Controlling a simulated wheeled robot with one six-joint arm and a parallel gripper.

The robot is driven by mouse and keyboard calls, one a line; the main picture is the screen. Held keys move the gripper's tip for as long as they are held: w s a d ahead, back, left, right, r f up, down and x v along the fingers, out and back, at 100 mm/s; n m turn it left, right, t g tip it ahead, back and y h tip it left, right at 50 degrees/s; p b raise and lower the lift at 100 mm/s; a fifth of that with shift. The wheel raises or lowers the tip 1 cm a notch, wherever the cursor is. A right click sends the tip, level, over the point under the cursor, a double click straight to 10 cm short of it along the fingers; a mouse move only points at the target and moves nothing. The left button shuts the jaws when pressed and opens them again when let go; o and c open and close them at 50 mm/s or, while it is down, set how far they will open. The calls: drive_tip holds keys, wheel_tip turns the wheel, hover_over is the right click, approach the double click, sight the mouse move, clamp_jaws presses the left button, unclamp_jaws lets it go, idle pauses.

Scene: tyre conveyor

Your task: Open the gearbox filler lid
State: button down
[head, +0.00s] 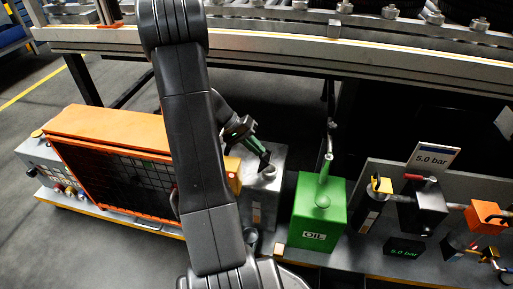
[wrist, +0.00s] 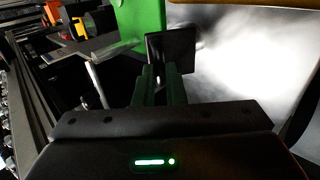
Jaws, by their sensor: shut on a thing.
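The grey gearbox (head: 262,205) stands between the orange-framed motor and the green oil can. A small round filler neck (head: 268,172) shows on its top. My gripper (head: 258,150) is just above it, reaching in from the upper left. In the wrist view my gripper (wrist: 162,85) is shut on a dark, flat, square plate, the filler lid (wrist: 171,48), standing up at the fingertips. The lid also shows in the head view (head: 265,160) as a small dark piece beside the neck, apparently tilted up. Its hinge is too small to make out.
The green oil can (head: 318,212) with an upright spout stands close to the right of the gearbox. Valves and a 5.0 bar sign (head: 433,158) are at right. The conveyor rail (head: 300,45) runs behind.

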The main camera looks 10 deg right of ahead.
drive_tip(key=c, duration=1.5)
unclamp_jaws()
drive_tip(key=p+v, duration=0.4)
drive_tip(key=v, duration=0.9)
drive_tip(key=shift+a+r+p, duration=0.25)
drive_tip(key=shift+r+p, duration=0.1)
